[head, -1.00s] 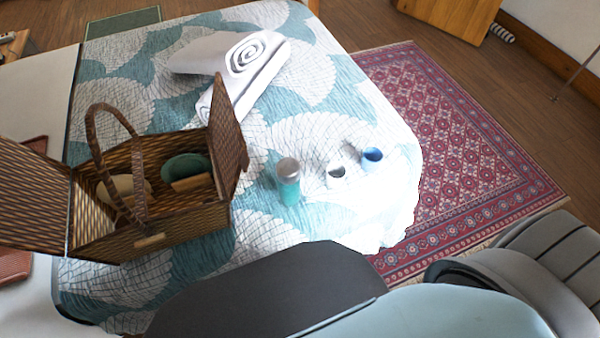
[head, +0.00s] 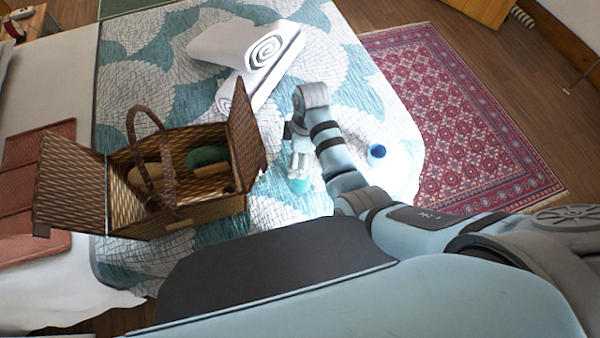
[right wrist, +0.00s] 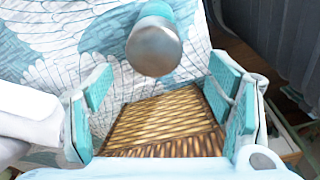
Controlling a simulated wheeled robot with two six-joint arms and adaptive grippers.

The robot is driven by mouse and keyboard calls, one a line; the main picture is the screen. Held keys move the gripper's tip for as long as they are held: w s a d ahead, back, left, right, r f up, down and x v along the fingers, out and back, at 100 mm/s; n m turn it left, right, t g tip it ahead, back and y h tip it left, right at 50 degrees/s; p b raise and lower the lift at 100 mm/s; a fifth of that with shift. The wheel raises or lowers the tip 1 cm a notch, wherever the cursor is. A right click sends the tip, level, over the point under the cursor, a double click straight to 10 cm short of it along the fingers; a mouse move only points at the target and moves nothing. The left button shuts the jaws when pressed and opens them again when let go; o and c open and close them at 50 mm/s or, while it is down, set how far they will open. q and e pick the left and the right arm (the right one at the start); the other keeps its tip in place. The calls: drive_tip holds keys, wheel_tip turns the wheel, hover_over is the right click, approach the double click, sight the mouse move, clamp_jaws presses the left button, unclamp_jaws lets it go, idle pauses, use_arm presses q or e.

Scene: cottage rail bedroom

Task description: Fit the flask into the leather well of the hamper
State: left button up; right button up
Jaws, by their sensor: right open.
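The flask has a silver cap and a teal body. It stands on the bed, right of the hamper. In the head view only its teal lower part (head: 299,186) shows below my right gripper (head: 298,152). In the right wrist view the flask (right wrist: 154,45) is ahead of the open, empty fingers (right wrist: 163,103), its cap towards the camera. The wicker hamper (head: 205,209) stands open on the bed with its lids raised and handle up. It holds a green round thing (head: 205,156) and a cream one. I cannot make out the leather well. My left gripper is out of view.
The raised right lid (head: 243,130) stands between the hamper's inside and the flask; wicker also shows between the fingers in the wrist view. A blue-topped cup (head: 376,152) is right of my arm. The bed's far middle is clear.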

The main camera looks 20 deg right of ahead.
sight(298, 186)
wheel_tip(298, 186, down, 10)
drive_tip(key=b, duration=0.2)
drive_tip(key=shift+w+r+b, duration=0.2)
drive_tip(key=shift+w+b, duration=0.15)
drive_tip(key=shift+b, duration=0.05)
drive_tip(key=shift+c, duration=0.5)
drive_tip(key=c, duration=1.5)
drive_tip(key=shift+c, duration=0.2)
drive_tip(key=shift+r, duration=0.15)
